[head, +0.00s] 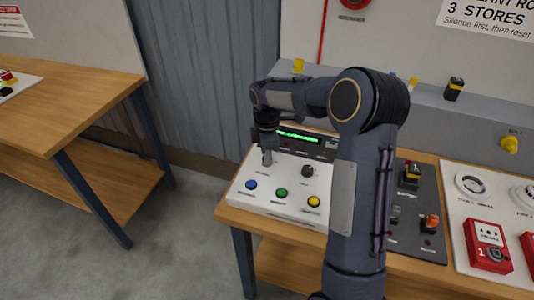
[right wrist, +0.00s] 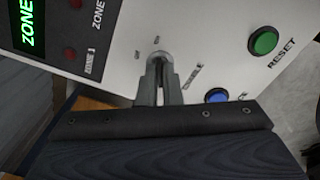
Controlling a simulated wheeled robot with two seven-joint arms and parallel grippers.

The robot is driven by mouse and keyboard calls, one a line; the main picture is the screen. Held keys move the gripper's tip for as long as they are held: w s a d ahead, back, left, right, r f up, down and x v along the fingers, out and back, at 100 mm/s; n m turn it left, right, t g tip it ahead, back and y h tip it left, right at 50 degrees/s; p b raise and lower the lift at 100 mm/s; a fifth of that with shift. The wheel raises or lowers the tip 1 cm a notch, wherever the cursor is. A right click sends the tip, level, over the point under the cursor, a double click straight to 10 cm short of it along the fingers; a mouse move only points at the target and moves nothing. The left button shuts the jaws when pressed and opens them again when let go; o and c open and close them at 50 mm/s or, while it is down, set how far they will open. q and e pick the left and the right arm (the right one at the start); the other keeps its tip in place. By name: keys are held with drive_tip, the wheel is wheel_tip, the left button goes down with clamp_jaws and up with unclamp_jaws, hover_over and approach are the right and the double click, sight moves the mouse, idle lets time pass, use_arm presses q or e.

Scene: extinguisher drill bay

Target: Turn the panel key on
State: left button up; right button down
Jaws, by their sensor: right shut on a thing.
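The white alarm panel (head: 262,200) lies on the wooden table, with a lit green display (head: 298,136). My right gripper (head: 267,158) reaches down to the panel's left part, above the blue button (head: 251,184). In the right wrist view its fingers (right wrist: 158,72) are shut on the small metal panel key (right wrist: 157,56), of which only a little shows between the fingertips. The key's exact angle cannot be told. In the head view the gripper hides the key. My left gripper is not in view.
A green reset button (head: 281,193), a yellow button (head: 314,202) and a black knob (head: 308,171) sit close by on the panel. A dark board (head: 430,241) with switches and a red call point (head: 488,246) lie to the right. Another table (head: 70,95) stands left.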

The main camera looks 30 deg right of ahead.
drive_tip(key=c, duration=1.6)
unclamp_jaws()
drive_tip(key=shift+r, duration=0.15)
wheel_tip(320, 180, up, 8)
drive_tip(key=shift+f+b, duration=0.25)
drive_tip(key=shift+b, duration=0.05)
